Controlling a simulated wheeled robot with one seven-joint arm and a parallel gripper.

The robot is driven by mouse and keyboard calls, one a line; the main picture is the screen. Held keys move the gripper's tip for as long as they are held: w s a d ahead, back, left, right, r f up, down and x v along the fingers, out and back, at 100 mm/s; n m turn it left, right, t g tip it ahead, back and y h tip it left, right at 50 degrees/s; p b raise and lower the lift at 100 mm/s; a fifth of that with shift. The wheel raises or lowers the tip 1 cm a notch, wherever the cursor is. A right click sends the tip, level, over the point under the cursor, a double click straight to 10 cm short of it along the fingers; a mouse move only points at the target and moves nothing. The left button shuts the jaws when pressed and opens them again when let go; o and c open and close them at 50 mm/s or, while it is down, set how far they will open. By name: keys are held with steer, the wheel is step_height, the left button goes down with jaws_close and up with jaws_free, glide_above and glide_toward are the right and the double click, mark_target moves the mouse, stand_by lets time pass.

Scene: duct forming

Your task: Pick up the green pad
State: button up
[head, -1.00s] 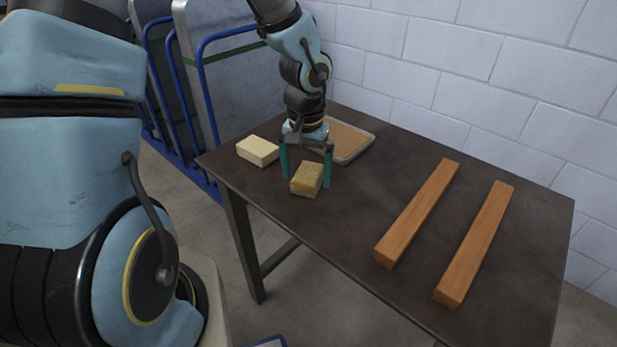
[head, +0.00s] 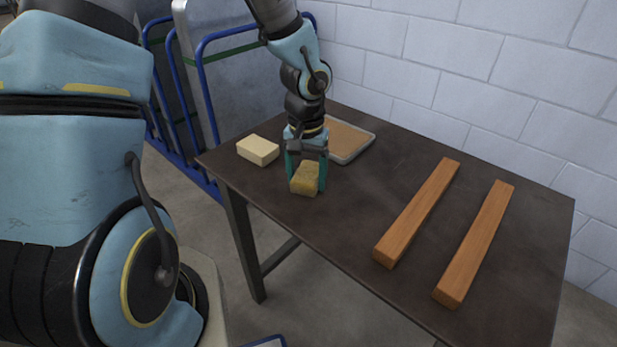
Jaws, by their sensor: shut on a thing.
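A mottled olive-yellow block, like a sponge (head: 304,181), is at the table's left front; no plainly green pad shows, and this block is the nearest to that colour. My gripper (head: 306,184) points down over it, with its teal fingers on either side of the block. The fingers are closed against the block's sides. The block seems to be at table level; I cannot tell whether its underside touches the table. Its upper part is partly covered by the fingers.
A cream block (head: 258,150) lies just left of my gripper. A grey-rimmed tray (head: 358,154) with a tan surface is behind it. Two wooden bars (head: 418,212) (head: 475,243) lie to the right on the dark table (head: 370,195). Blue-framed carts (head: 206,110) stand behind left.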

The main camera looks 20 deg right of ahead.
mark_target(306, 176)
steer(key=c, duration=0.3)
step_height(306, 176, up, 10)
steer(key=shift+p, duration=0.35)
steer(key=o, duration=1)
steer(key=c, duration=0.7)
